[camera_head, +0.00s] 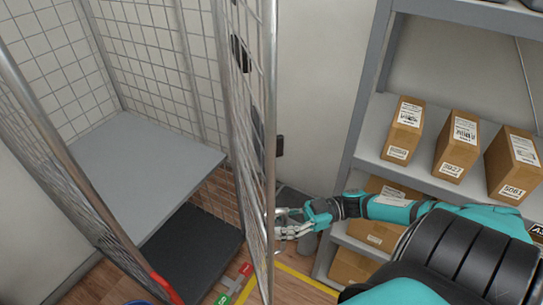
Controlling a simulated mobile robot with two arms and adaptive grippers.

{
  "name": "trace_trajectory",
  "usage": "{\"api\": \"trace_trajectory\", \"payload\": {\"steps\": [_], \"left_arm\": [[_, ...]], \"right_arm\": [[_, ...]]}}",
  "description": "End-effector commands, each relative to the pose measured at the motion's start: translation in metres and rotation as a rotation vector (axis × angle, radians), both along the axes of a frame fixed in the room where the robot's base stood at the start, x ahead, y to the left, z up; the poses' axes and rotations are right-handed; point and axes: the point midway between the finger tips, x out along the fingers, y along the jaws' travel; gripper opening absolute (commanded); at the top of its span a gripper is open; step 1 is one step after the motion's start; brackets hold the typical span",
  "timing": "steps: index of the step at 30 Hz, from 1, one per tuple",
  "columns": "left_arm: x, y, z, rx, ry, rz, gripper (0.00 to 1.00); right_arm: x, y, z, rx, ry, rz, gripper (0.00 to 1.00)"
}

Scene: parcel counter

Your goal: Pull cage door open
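The wire cage has a mesh door (270,110) with metal tube edges. I see this door almost edge-on, swung out from the cage, with the cage's inside showing to its left. Black fittings sit along the door. My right gripper (277,224) reaches in from the right, its silver fingers at the door's outer tube, low down. The fingertips are partly lost against the tube, so I cannot tell whether they close on it or only touch it. My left gripper is not in view.
A grey cage shelf (140,160) sits above a dark base (195,250). Another mesh panel (60,170) with a red end stands at the left. A grey rack (365,150) with labelled cartons (457,146) is at the right. Yellow tape (305,280) marks the wooden floor.

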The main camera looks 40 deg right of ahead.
Motion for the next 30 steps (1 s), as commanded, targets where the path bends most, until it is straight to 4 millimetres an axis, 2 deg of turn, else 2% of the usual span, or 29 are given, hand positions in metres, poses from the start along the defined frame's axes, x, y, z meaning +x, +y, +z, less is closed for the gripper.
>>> {"api": "trace_trajectory", "payload": {"steps": [1, 3, 7, 9, 12, 14, 17, 24, 30], "left_arm": [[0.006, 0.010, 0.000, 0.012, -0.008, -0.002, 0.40], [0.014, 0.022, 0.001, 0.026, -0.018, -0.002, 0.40], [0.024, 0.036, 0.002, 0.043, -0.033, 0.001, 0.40], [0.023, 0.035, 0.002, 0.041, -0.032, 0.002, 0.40], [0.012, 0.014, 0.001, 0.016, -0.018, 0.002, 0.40], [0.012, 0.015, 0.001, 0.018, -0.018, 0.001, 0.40], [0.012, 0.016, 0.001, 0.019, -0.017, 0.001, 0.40], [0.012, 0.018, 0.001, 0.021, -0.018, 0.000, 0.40], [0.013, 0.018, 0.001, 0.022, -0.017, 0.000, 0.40]], "right_arm": [[0.000, 0.000, 0.000, 0.000, -0.001, -0.001, 0.29], [0.000, 0.000, 0.000, -0.001, -0.001, -0.001, 0.38], [0.001, 0.000, 0.000, -0.001, -0.001, -0.002, 0.38], [0.001, 0.000, 0.000, -0.001, -0.001, -0.002, 0.38], [0.000, -0.002, 0.000, -0.002, 0.001, -0.003, 0.38], [-0.001, -0.006, -0.001, -0.004, 0.002, -0.004, 0.38], [-0.007, -0.018, -0.001, -0.005, 0.003, -0.003, 0.38], [-0.026, -0.067, -0.002, -0.006, 0.004, -0.005, 0.38], [-0.039, -0.098, -0.001, -0.004, 0.002, -0.003, 0.38]]}}
